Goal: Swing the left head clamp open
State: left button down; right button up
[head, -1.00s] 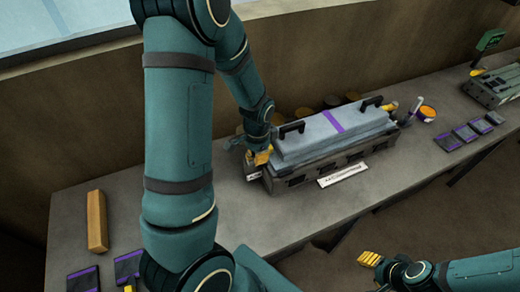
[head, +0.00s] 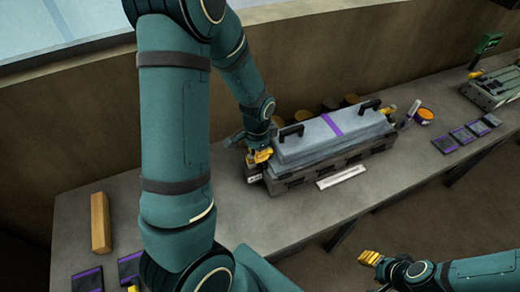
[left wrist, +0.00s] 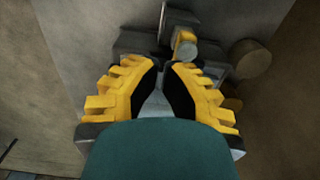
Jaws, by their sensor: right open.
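The grey engine block with its head (head: 345,130), purple-striped and with two black handles, lies on the bench. My left gripper (head: 260,156) is at the block's left end, from above. The left head clamp is mostly hidden there in the head view. In the left wrist view a yellow and grey clamp part (left wrist: 184,42) shows just beyond the fingertips (left wrist: 161,66). The fingers are a little apart with something pale grey between them; whether they grip it is unclear. The right clamp (head: 387,107) is yellow, at the block's other end. My right gripper (head: 370,258) is open and empty, off the bench front.
An orange-brown block (head: 100,222) and dark purple-edged trays (head: 87,279) lie on the left of the bench (head: 250,225). An orange-rimmed cup (head: 424,116), more trays (head: 463,135) and a green-grey machine (head: 495,88) are on the right. The wall stands close behind.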

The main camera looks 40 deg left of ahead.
pick_arm(q)
notch_tip(320, 180, up, 5)
jog(key=p, duration=0.3)
jog(key=shift+r, duration=0.1)
dwell(0.5)
